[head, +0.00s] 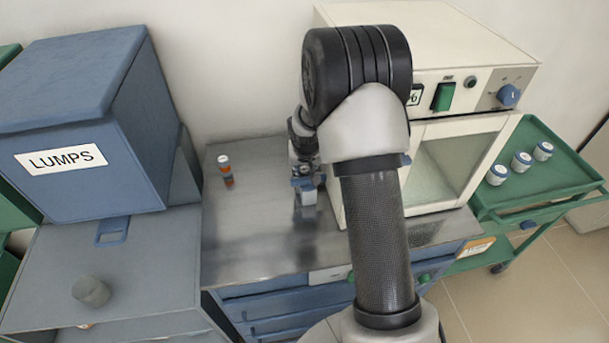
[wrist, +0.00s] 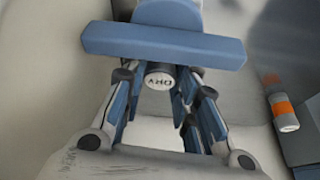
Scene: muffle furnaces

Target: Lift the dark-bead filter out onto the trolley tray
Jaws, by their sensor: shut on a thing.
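My gripper (head: 304,180) points down over the metal bench top, left of the white furnace. In the wrist view my gripper (wrist: 165,100) is shut on a small cylinder with a pale end marked DRY (wrist: 160,76). A blue bar (wrist: 165,46) crosses the view just above that end. The cylinder's beads are hidden, so I cannot tell their colour. The green trolley tray (head: 560,180) is at the far right.
The furnace (head: 465,170) stands between my gripper and the trolley, its chamber front showing. A blue LUMPS bin (head: 85,125) and a grey knobbed lid (head: 92,291) are left.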

